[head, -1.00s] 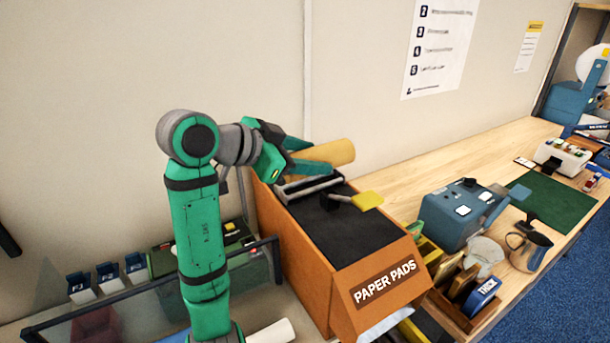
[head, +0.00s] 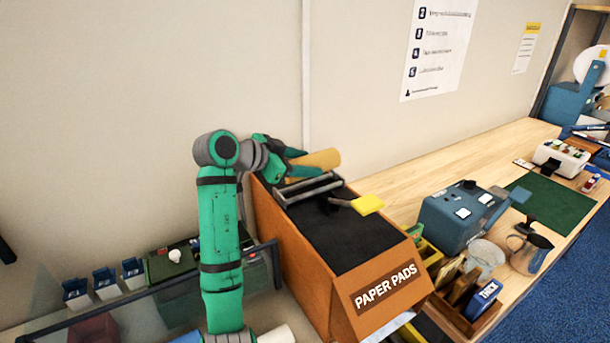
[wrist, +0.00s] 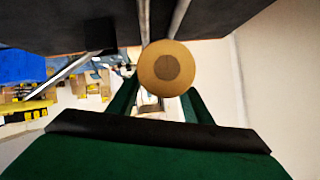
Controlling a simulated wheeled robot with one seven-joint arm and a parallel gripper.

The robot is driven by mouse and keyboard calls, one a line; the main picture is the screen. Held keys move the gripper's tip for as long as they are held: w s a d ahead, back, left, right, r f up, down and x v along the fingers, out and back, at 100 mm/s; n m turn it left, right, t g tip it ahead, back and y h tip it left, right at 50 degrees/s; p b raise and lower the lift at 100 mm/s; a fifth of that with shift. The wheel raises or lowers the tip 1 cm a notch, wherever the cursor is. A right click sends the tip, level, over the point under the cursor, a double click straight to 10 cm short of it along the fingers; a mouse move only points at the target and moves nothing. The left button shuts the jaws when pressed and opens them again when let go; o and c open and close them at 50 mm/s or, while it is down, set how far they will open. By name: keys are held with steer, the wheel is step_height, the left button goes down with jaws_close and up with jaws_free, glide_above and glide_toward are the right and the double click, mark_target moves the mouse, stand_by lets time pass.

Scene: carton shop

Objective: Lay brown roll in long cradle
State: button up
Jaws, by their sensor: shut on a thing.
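The brown roll (head: 318,160) is in my gripper (head: 296,163), raised near the back end of the orange PAPER PADS machine (head: 320,262). In the wrist view the roll (wrist: 167,68) shows end-on, with a darker core, between my gripper's fingers (wrist: 158,104). The fingers are shut on it. Two grey parallel bars in a frame (head: 308,188), which look like the long cradle, lie across the machine's back top. No roll lies on them. The roll appears behind and above the bars; I cannot tell the exact gap. The finger contact is partly hidden in the head view.
A yellow-ended handle (head: 367,205) sticks out above the machine's black bed. A blue device (head: 462,212) stands on the wooden bench to the right. A glass-sided rail (head: 150,298) and small blue-white boxes (head: 105,282) are at left. The wall rises close behind.

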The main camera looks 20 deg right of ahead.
steer(key=shift+w+d+f, duration=0.1)
steer(key=shift+w+f, duration=0.2)
steer(key=shift+w, duration=0.05)
steer(key=shift+w+d+f, duration=0.1)
steer(key=shift+w+f, duration=0.05)
steer(key=shift+f, duration=0.75)
steer(key=shift+w+f, duration=0.1)
steer(key=shift+f, duration=0.75)
steer(key=shift+f, duration=0.3)
steer(key=shift+f, duration=0.3)
steer(key=o, duration=1.2)
steer(key=shift+r, duration=0.5)
steer(key=v, duration=1.2)
